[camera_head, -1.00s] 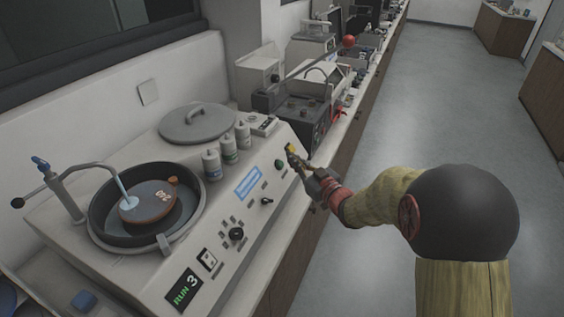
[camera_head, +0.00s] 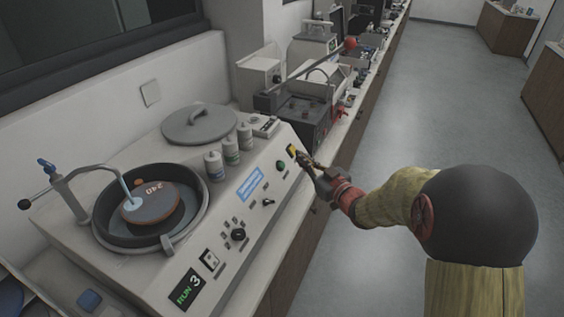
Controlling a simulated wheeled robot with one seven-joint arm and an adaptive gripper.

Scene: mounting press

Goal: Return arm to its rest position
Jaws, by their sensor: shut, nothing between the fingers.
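My gripper (camera_head: 303,157) is shut and empty. It is at the right end of the grinding machine's (camera_head: 215,262) sloped front panel, with its tips near a small yellow piece (camera_head: 291,150). Whether the tips touch the panel or that piece cannot be told. My arm reaches in from the lower right, over the aisle beside the bench.
The machine's round bowl (camera_head: 103,236) holds a disc (camera_head: 158,207) under a bent water spout (camera_head: 75,190). Several white bottles (camera_head: 214,166) and a grey lid (camera_head: 199,124) stand behind the panel. A dark device (camera_head: 303,118) is beyond my gripper. The aisle floor (camera_head: 420,110) is clear.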

